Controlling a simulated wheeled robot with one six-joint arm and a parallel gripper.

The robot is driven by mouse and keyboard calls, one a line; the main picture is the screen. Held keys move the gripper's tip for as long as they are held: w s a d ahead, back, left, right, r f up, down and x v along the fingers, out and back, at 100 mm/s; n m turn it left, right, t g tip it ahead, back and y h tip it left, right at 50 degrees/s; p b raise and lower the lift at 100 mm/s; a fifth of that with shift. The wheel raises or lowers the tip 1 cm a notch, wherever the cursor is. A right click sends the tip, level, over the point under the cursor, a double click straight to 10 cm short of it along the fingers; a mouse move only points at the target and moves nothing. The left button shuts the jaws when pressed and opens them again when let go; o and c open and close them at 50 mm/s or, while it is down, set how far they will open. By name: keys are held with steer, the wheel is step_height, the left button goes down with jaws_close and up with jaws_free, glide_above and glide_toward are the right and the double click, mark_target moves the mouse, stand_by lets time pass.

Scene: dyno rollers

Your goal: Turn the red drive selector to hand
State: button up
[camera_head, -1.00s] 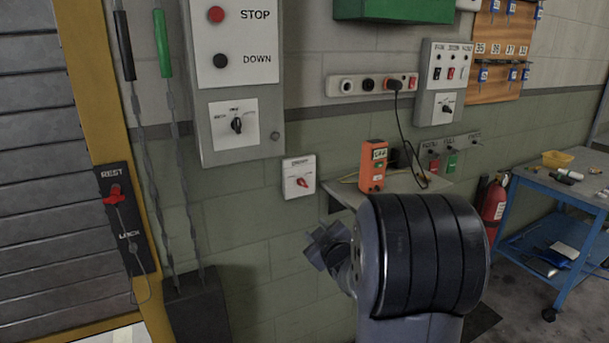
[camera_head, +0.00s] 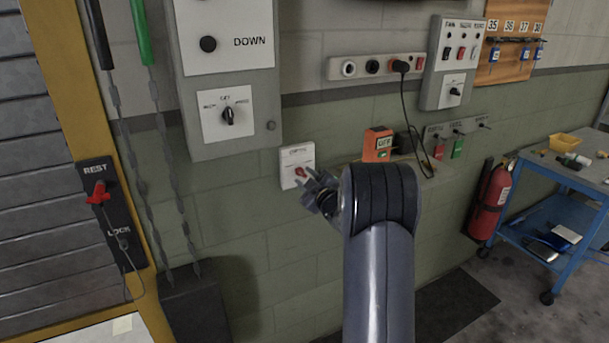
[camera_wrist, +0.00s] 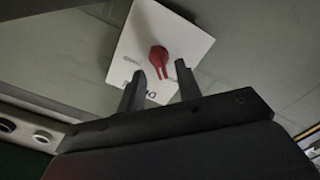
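The red drive selector (camera_wrist: 159,57) is a red knob on a square white plate (camera_wrist: 190,42) on the wall. In the wrist view the plate looks tilted and its lettering is upside down and partly covered by a finger. My gripper (camera_wrist: 158,80) is open, with its two dark fingers apart and the knob's pointed end lying between or just beyond their tips. I cannot tell whether either finger touches it. In the head view my gripper (camera_head: 316,186) is at the lower right of the white plate (camera_head: 296,156), and the red knob (camera_head: 301,171) shows just beside it.
An orange device (camera_head: 378,144) sits on a shelf to the right. A power strip (camera_head: 372,68) with a hanging cable is above. A blue cart (camera_head: 575,185) and extinguisher (camera_head: 490,200) stand at right.

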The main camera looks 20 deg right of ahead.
steer(key=shift+w, duration=0.75)
steer(key=shift+c, duration=0.2)
jaws_close()
